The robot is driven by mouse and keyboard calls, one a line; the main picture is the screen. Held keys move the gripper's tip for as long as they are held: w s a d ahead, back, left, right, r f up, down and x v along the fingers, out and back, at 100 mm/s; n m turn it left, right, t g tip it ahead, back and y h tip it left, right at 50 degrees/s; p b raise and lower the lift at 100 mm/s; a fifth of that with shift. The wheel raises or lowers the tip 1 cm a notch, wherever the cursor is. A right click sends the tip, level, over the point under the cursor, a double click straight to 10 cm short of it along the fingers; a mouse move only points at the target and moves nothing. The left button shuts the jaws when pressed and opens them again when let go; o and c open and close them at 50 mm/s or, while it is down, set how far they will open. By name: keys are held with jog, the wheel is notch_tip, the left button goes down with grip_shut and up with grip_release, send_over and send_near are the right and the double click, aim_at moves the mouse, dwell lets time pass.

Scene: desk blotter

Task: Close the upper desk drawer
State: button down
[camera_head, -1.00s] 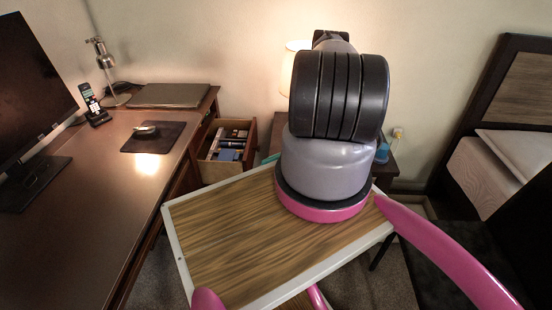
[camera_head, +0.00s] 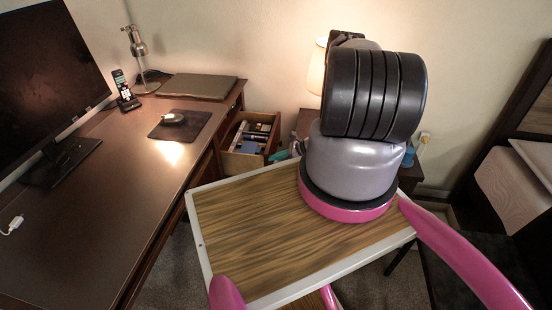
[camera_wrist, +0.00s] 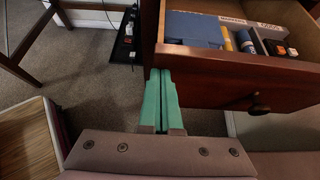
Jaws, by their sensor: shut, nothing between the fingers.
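The upper desk drawer (camera_head: 236,162) is pulled open at the far end of the desk (camera_head: 120,190), with books and small items inside. In the wrist view the open drawer (camera_wrist: 215,66) fills the upper right, with a dark round knob (camera_wrist: 258,104) on its wooden front. My gripper (camera_wrist: 161,74) is shut and empty, its green fingers side by side at the drawer's near left corner. Whether they touch it I cannot tell. In the head view only a bit of green gripper shows beside the drawer, and my arm hides the rest.
A monitor (camera_head: 50,75), a phone (camera_head: 124,90), a lamp (camera_head: 137,50), a closed laptop (camera_head: 197,86) and a dark mat (camera_head: 190,128) are on the desk. A nightstand with a lit lamp (camera_head: 315,75) stands behind my arm. A bed (camera_head: 515,190) is at the right.

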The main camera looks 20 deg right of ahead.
send_over(235, 163)
jog(key=d, duration=0.1)
dwell(0.4)
jog(key=shift+d, duration=0.15)
